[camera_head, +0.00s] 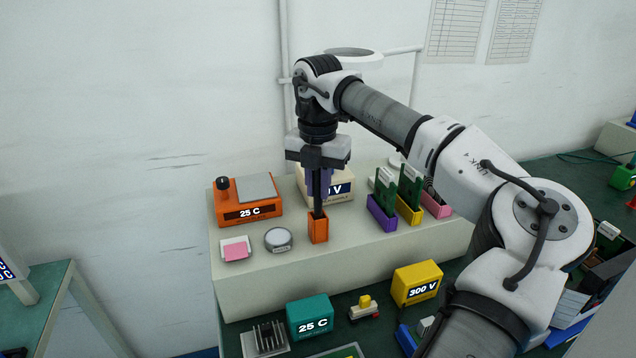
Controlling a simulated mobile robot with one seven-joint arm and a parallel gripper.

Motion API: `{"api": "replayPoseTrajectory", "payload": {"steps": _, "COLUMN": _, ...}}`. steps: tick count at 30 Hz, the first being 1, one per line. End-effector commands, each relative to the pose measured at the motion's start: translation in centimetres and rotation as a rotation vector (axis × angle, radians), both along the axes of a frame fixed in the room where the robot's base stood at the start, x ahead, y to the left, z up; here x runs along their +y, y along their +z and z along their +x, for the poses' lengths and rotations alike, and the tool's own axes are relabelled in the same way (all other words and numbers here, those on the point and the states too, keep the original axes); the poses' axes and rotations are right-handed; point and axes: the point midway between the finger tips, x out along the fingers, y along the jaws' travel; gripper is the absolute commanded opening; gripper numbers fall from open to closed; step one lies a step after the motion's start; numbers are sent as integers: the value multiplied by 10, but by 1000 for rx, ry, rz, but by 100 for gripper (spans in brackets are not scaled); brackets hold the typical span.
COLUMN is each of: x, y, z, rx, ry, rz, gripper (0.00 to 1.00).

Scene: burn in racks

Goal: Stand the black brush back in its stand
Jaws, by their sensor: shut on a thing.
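The black brush (318,203) hangs upright under my gripper (319,182), which is shut on it. It shows as a thin dark shaft. A small orange stand (318,229), shaped like an upright open box, is on the pale raised bench. The lower end of the brush meets the stand's top opening in the picture. I cannot tell how far it is inside, or whether it is just behind or above the rim. The fingertips are small and partly dark against the brush.
On the bench are an orange 25 C unit (249,205), a beige V-marked unit (343,188), a round tin (278,239), a pink pad (236,251) and purple (381,214), yellow (408,213) and pink (436,206) holders. Bare bench surface lies in front of the stand.

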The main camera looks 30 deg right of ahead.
Motion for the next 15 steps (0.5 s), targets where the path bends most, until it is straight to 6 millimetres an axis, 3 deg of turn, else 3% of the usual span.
{"api": "replayPoseTrajectory", "payload": {"steps": 15, "x": 0, "y": -14, "z": 0, "rx": 0, "ry": 0, "rz": 0, "gripper": 0}}
